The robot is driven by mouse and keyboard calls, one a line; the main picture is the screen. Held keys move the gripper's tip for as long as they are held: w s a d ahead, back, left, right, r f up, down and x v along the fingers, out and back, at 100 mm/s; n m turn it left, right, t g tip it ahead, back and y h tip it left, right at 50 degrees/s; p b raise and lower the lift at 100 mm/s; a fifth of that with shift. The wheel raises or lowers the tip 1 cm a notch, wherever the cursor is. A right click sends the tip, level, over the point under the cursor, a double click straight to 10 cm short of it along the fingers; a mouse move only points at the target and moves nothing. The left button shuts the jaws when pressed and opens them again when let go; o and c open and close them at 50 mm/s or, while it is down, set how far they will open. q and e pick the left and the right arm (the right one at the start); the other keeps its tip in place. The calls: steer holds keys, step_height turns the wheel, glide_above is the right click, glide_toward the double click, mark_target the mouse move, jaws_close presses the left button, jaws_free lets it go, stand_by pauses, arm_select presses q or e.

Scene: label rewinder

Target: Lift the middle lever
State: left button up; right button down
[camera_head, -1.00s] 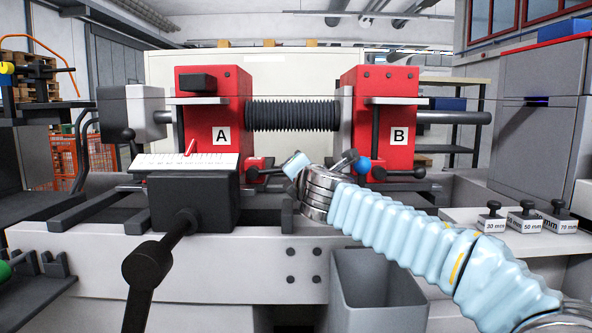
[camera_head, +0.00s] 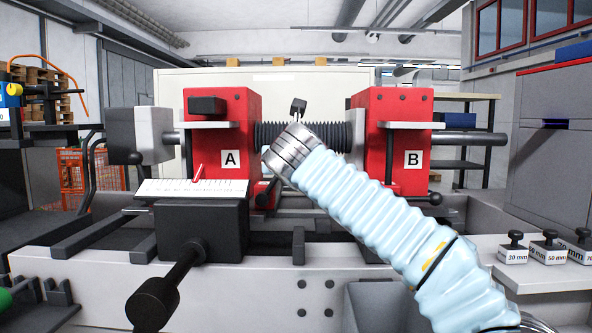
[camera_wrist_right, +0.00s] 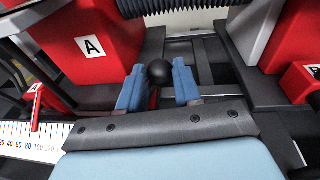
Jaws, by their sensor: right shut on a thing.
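In the right wrist view, a lever's round black knob (camera_wrist_right: 159,72) sits between the two blue fingers of my right gripper (camera_wrist_right: 157,82), which is shut on it. A little red shows just below the knob. The knob is beside the red block A (camera_wrist_right: 91,45). In the head view, my right arm reaches in from the right and its wrist covers the space between red blocks A (camera_head: 218,130) and B (camera_head: 397,130); the fingertips and most of the held lever are hidden there. My left gripper is in neither current view.
A ribbed black shaft cover (camera_head: 335,133) runs between the blocks behind my wrist. Another black-knobbed lever (camera_head: 435,198) sticks out below block B. A white scale (camera_head: 192,188) and black crank handle (camera_head: 165,300) are at the left front. Several labelled weights (camera_head: 515,252) stand on the right shelf.

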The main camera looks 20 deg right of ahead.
steer(key=shift+w+a+r+n+g, duration=0.15)
steer(key=shift+a+r+n, duration=0.1)
steer(key=shift+a+n, duration=0.3)
steer(key=shift+w+a+r+n+g, duration=0.15)
steer(key=shift+a+r+n, duration=0.05)
steer(key=shift+a+n, duration=0.3)
steer(key=c, duration=0.8)
jaws_free()
steer(key=v, duration=0.7)
steer(key=b+v, duration=0.1)
steer(key=v, duration=0.5)
steer(key=shift+s+a, duration=0.3)
steer(key=shift+s, duration=0.1)
